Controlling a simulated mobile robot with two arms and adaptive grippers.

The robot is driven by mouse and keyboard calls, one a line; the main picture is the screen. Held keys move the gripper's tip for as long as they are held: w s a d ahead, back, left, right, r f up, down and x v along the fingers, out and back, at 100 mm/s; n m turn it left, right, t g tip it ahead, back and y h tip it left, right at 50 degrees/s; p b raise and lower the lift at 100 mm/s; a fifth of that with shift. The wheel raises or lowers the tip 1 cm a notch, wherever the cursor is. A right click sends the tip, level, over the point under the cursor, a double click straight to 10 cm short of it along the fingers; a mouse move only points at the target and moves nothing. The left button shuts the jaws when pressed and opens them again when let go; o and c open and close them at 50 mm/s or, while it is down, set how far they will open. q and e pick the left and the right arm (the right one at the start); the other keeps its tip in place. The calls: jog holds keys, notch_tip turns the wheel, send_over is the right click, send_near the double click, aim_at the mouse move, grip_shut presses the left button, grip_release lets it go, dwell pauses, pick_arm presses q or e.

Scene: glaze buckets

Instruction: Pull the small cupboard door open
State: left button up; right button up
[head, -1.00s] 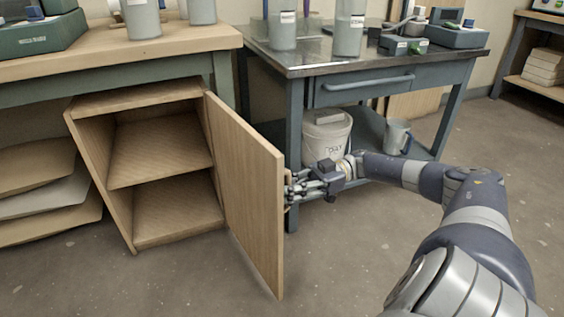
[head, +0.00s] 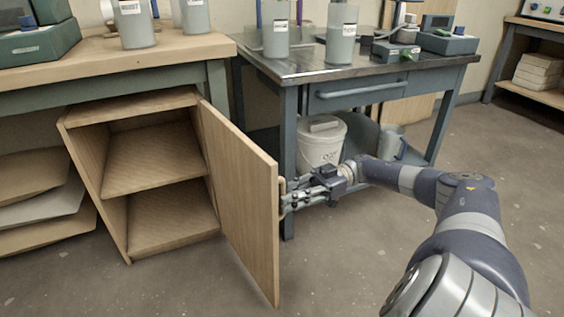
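The small wooden cupboard (head: 122,250) stands under the left bench, with two empty compartments showing. Its door (head: 240,195) stands wide open, swung out to the right on its right-side hinge. A pale wooden handle (head: 282,184) shows on the door's outer face near the free edge, partly hidden by the fingers. My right gripper (head: 290,200) reaches in from the right and its fingers are at the handle, seemingly closed around it. My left gripper is out of view.
A blue-grey metal table (head: 360,93) stands just right of the door, its front leg close behind my gripper. A white bucket (head: 320,145) and a grey jug (head: 391,140) are on its lower shelf. The floor (head: 180,285) before the cupboard is clear.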

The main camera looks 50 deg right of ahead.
jog(key=v, duration=0.5)
jog(key=shift+s+d, duration=0.15)
jog(key=shift+d, duration=0.05)
dwell(0.5)
